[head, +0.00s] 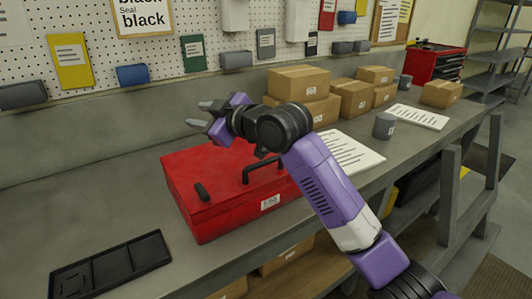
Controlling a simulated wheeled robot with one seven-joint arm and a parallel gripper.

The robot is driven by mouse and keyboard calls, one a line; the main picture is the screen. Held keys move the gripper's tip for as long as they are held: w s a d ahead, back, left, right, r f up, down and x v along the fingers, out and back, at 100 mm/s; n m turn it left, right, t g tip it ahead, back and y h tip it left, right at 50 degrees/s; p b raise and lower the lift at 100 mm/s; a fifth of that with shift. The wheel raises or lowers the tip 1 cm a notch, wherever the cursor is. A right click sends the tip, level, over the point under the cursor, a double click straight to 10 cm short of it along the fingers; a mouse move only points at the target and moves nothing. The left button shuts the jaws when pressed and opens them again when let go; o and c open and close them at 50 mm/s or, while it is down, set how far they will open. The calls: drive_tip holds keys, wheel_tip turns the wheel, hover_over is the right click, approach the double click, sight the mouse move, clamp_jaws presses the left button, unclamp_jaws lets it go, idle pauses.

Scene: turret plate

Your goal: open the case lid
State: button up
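The case is a red box (236,213) on the grey workbench, seen in the head view. Its lid (190,165) is down. My arm hides the right part of the case.
A black tray (112,265) lies at the bench's front left. Cardboard boxes (352,98), papers (352,152) and a grey cup (384,126) stand to the right. A pegboard wall with hung items is behind. Bare bench lies left of the case.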

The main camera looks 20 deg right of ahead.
drive_tip(key=w+d+r+n+g+h, duration=0.2)
drive_tip(key=d+r+n+g, duration=0.1)
drive_tip(key=d, duration=0.1)
drive_tip(key=n+g+h, duration=0.5)
drive_tip(key=n+g, duration=0.1)
drive_tip(key=g, duration=0.3)
approach(265, 162)
drive_tip(key=shift+w+a+f+p, duration=0.1)
drive_tip(key=shift+w+f+p, duration=0.15)
drive_tip(key=shift+f, duration=1.05)
drive_tip(key=shift+w+f+p, duration=0.15)
drive_tip(key=shift+w+f, duration=0.1)
drive_tip(key=shift+f, duration=1.05)
drive_tip(key=shift+w+a+f+p, duration=0.1)
drive_tip(key=shift+w+f+p, duration=0.1)
drive_tip(key=shift+f, duration=1.1)
clamp_jaws()
